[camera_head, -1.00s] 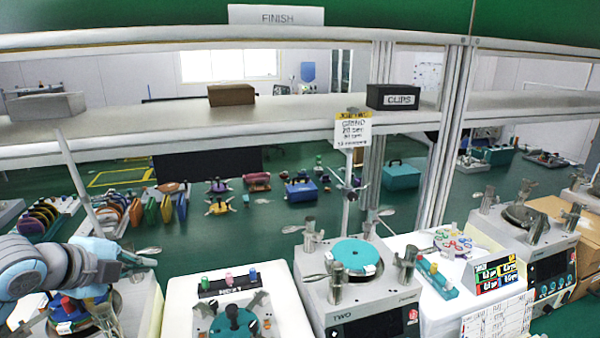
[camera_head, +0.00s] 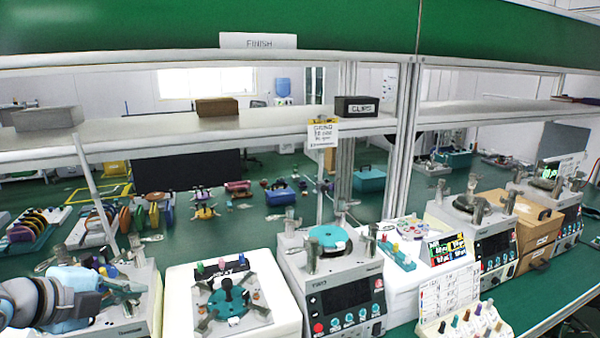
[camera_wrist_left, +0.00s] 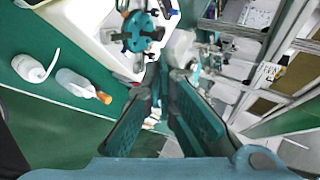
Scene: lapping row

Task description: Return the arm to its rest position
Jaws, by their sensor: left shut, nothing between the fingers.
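My left arm comes in from the left edge in the head view, blue and grey. Its gripper (camera_head: 124,287) is in front of the leftmost lapping machine (camera_head: 146,300), and the fingers are small and partly blurred there. My right gripper is in neither view.
A white stand with a teal fixture (camera_head: 228,302) stands right of the left gripper. Beyond it is a lapping machine with a teal disc (camera_head: 330,236). A shelf (camera_head: 240,120) runs above the bench.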

